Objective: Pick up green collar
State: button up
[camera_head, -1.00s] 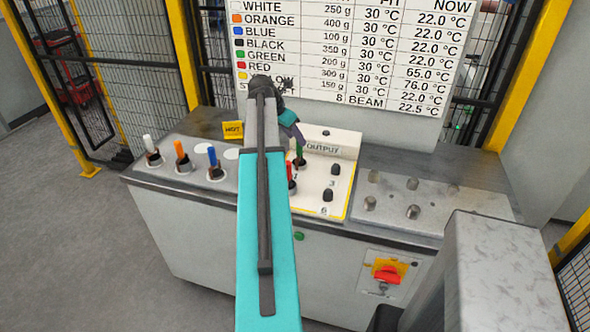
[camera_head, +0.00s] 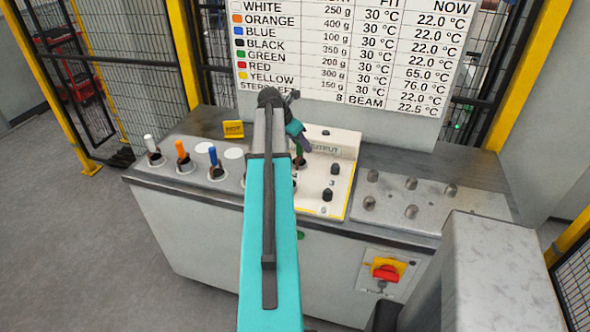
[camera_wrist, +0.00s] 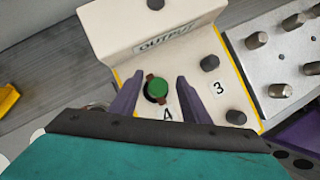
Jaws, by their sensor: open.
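The green collar (camera_wrist: 161,89) shows in the wrist view as a round green top with brown parts around it, on the white output panel (camera_wrist: 108,35) near the label 4. My gripper (camera_wrist: 152,82) is open, with one purple finger on each side of the green top; I cannot tell whether either touches it.
White (camera_head: 150,143), orange (camera_head: 181,149) and blue (camera_head: 213,156) pieces stand at the left of the bench. Black pegs (camera_head: 327,195) are on the output panel. A metal plate with several studs (camera_head: 411,212) lies to the right. A chart board (camera_head: 340,60) stands behind.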

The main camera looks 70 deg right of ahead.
grip_shut()
dwell(1.4)
